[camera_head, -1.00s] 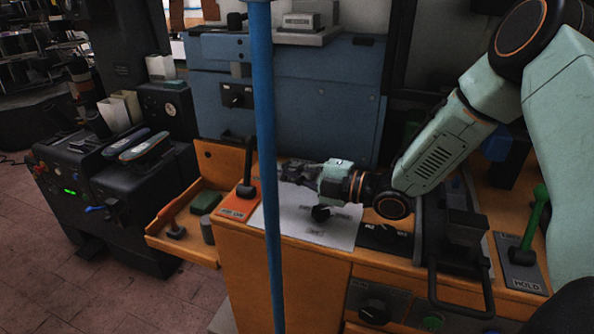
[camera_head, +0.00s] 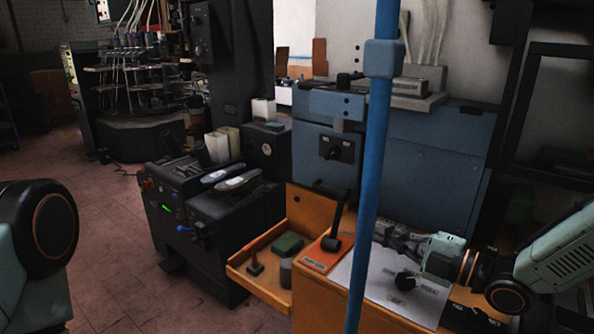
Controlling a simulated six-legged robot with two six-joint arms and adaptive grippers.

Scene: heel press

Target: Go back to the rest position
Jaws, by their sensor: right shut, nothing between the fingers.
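My right gripper (camera_head: 392,236) reaches in from the right edge, over the white sheet (camera_head: 372,291) on top of the orange bench (camera_head: 322,303). Its fingers point left and are shut with nothing between them. The blue upright pole (camera_head: 372,165) stands close to the fingertips in the picture. A rounded link of my left arm shows at the left edge; my left gripper is out of view.
A black lever (camera_head: 340,215) on an orange plate stands left of the sheet. A side tray (camera_head: 250,283) holds a green block (camera_head: 287,244) and small tools. A dark machine (camera_head: 215,235) and open tiled floor (camera_head: 110,245) lie further left.

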